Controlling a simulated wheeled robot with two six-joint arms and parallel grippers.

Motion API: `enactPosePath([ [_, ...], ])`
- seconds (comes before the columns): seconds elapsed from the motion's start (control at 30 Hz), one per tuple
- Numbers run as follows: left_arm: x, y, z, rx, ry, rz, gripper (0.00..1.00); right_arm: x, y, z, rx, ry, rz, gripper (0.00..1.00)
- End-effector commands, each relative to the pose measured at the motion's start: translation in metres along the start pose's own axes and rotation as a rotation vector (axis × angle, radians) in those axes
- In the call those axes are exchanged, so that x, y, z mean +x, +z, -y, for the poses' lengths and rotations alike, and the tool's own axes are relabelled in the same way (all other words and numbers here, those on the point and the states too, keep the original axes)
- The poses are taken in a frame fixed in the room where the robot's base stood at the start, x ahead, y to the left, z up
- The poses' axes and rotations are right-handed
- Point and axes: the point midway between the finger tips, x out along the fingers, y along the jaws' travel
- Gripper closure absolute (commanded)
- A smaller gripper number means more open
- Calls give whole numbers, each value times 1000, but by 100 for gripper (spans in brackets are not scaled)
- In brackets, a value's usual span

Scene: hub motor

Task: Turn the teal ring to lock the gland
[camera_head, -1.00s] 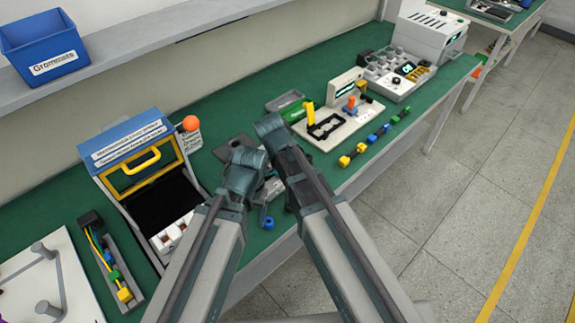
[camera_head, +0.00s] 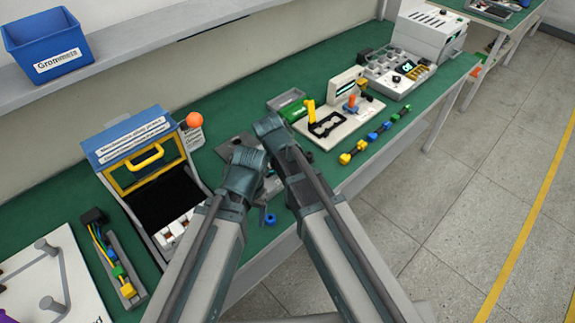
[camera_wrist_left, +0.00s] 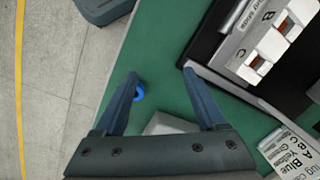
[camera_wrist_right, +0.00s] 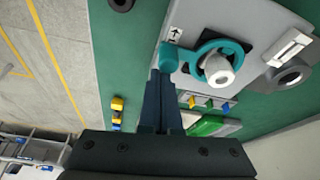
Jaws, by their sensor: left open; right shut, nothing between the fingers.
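The teal ring (camera_wrist_right: 243,47) sits around a white gland nut (camera_wrist_right: 218,70) on a grey plate in the right wrist view. A teal tab (camera_wrist_right: 168,57) projects from the ring's left side, near a small printed arrow. My right gripper (camera_wrist_right: 160,74) is shut and empty, its tips at the lower edge of that tab; I cannot tell whether they touch. My left gripper (camera_wrist_left: 160,74) is open and empty above the green bench, with a small blue round part (camera_wrist_left: 138,92) beside its left finger. In the head view my arms hide the ring.
A black-lined case (camera_head: 160,190) with a yellow handle stands left of my arms. A tray of coloured wires (camera_head: 112,262) lies further left. A white fixture board (camera_head: 335,130) and a control unit (camera_head: 395,80) stand to the right. The blue part also shows near the bench's front edge (camera_head: 267,218).

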Motion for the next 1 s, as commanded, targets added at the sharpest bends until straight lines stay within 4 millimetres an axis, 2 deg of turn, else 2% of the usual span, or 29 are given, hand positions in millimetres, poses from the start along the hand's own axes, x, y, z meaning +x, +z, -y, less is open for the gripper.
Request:
enactPosePath([
  [0.27,0,0,0,0,0,0,27,3,-8,-3,1,0,2,100],
  [0.47,0,0,0,0,0,0,27,11,-30,-10,0,0,1,100],
  [0.7,-42,2,4,0,0,0,27,-33,-34,-6,-5,-1,1,100],
  [1.0,-85,5,8,0,0,0,27,-79,-34,-1,-4,-2,0,100],
])
